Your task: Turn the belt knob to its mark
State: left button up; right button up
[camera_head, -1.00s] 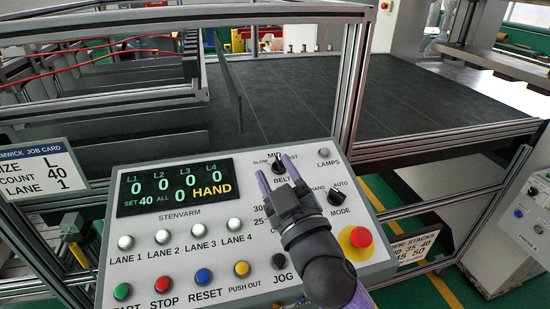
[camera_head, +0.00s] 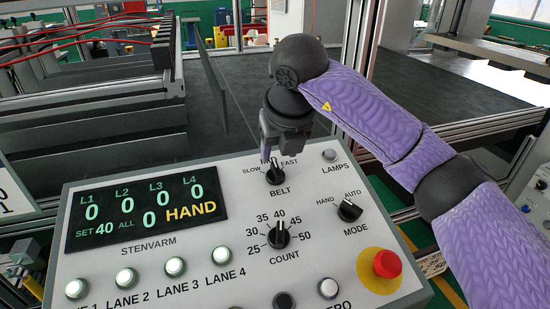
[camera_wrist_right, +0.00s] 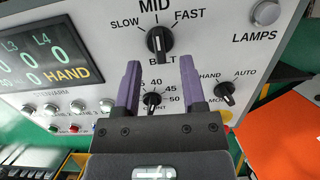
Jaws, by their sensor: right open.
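The black belt knob (camera_head: 275,173) is on the sloped control panel (camera_head: 230,235), above the BELT label, with SLOW and FAST on either side. In the right wrist view the belt knob (camera_wrist_right: 158,43) has a white line that points up, roughly at MID. My right gripper (camera_head: 277,152) is above the knob and hides the MID label in the head view. In the right wrist view its two purple fingers (camera_wrist_right: 160,65) are spread and empty. The knob shows between and beyond their tips, with no visible contact. My left gripper is not in view.
The count knob (camera_head: 279,235) is below the belt knob, and the mode knob (camera_head: 350,209) is to its lower right. A red stop button (camera_head: 387,263) on a yellow base is at the panel's lower right. A dark belt surface (camera_head: 330,110) lies behind the panel.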

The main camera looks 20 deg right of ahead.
aim_at(276, 165)
jog(key=x, duration=0.4)
jog(key=shift+f, duration=0.15)
grip_shut()
